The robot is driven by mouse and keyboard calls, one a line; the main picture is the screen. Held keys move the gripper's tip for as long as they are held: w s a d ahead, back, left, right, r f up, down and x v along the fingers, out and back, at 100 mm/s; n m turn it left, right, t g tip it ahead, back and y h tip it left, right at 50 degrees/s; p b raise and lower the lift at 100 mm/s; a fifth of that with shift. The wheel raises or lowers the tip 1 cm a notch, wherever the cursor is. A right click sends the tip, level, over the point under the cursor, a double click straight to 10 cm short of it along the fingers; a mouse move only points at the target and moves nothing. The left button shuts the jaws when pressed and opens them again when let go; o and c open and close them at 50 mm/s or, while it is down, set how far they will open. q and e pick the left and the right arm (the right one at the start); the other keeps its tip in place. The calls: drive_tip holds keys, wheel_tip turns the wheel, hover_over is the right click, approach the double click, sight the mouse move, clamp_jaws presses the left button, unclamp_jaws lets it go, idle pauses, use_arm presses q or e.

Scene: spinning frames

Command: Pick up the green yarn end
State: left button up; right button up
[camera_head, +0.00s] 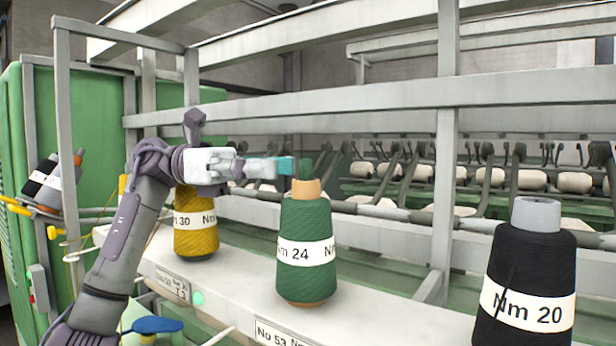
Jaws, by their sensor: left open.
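A green yarn cone (306,222) with a white "Nm 24" label stands upright on the white shelf. A tan tube sticks out of its top. A small dark green piece (306,168), which looks like the yarn end, shows just above the tube. My left gripper (287,167) reaches in from the left, level with this piece, its teal fingertips right beside it. The jaws are open, seen from the side. Whether the fingertips touch the green piece or lie around it I cannot tell. My right gripper is not in view.
A yellow cone (195,235) stands behind my left arm, and a black "Nm 20" cone (527,280) stands at right. A grey upright post (446,150) and horizontal rails (300,108) frame the space. White bobbins (490,177) line the machine behind.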

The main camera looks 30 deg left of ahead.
sight(306, 168)
use_arm(q)
drive_tip(key=d+p, duration=0.1)
drive_tip(key=d, duration=0.1)
drive_tip(key=w+d+p, duration=0.1)
drive_tip(key=d+p, duration=0.1)
drive_tip(key=shift+w+d+r, duration=0.15)
drive_tip(key=shift+d, duration=0.45)
drive_tip(key=shift+a, duration=0.2)
drive_tip(key=c, duration=0.5)
drive_tip(key=shift+d, duration=0.1)
drive_tip(key=c, duration=0.4)
